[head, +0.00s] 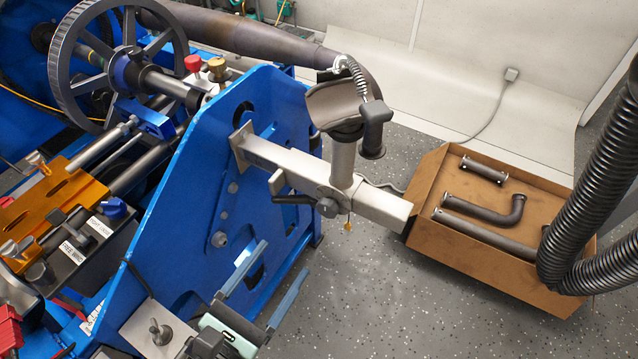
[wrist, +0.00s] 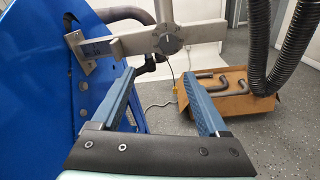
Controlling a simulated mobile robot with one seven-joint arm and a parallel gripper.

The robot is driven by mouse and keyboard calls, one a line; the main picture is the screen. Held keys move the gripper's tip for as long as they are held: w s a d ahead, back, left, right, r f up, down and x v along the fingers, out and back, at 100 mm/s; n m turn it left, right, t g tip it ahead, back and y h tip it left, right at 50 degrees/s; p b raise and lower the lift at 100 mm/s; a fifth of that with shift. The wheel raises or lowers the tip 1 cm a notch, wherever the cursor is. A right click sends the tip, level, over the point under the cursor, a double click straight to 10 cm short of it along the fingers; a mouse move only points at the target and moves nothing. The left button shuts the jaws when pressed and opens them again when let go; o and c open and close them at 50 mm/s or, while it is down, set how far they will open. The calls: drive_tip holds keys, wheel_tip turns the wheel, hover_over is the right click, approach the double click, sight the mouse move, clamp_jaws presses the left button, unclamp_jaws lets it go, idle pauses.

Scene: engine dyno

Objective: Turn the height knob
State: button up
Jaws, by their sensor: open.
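The height knob appears to be the round dark grey knob (head: 327,207) on the side of the silver horizontal arm (head: 375,205), below the upright post (head: 342,165). A black lever handle (head: 290,199) sits just left of it. In the wrist view the knob (wrist: 168,43) shows above and beyond the fingertips. My gripper (head: 283,258) is open and empty, below and to the left of the knob in the head view, apart from it. In the wrist view my gripper (wrist: 154,74) has nothing between its blue-grey fingers.
The blue frame plate (head: 225,195) stands left of and behind my gripper. A cardboard box (head: 480,245) with several pipes sits on the floor at right, beside black corrugated hoses (head: 592,185). A curved exhaust holder (head: 335,103) tops the post. The speckled floor between is clear.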

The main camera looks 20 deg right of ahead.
sight(325, 212)
drive_tip(key=w+d+n, duration=0.1)
drive_tip(key=d, duration=0.2)
drive_tip(key=w+d, duration=0.2)
drive_tip(key=d, duration=0.1)
drive_tip(key=w+d+n+p, duration=0.1)
drive_tip(key=w+d, duration=0.1)
drive_tip(key=d, duration=0.1)
drive_tip(key=shift+w+d+r+n+h, duration=0.15)
drive_tip(key=shift+r+n+h, duration=0.15)
drive_tip(key=shift+r+h, duration=0.1)
clamp_jaws()
idle(0.3)
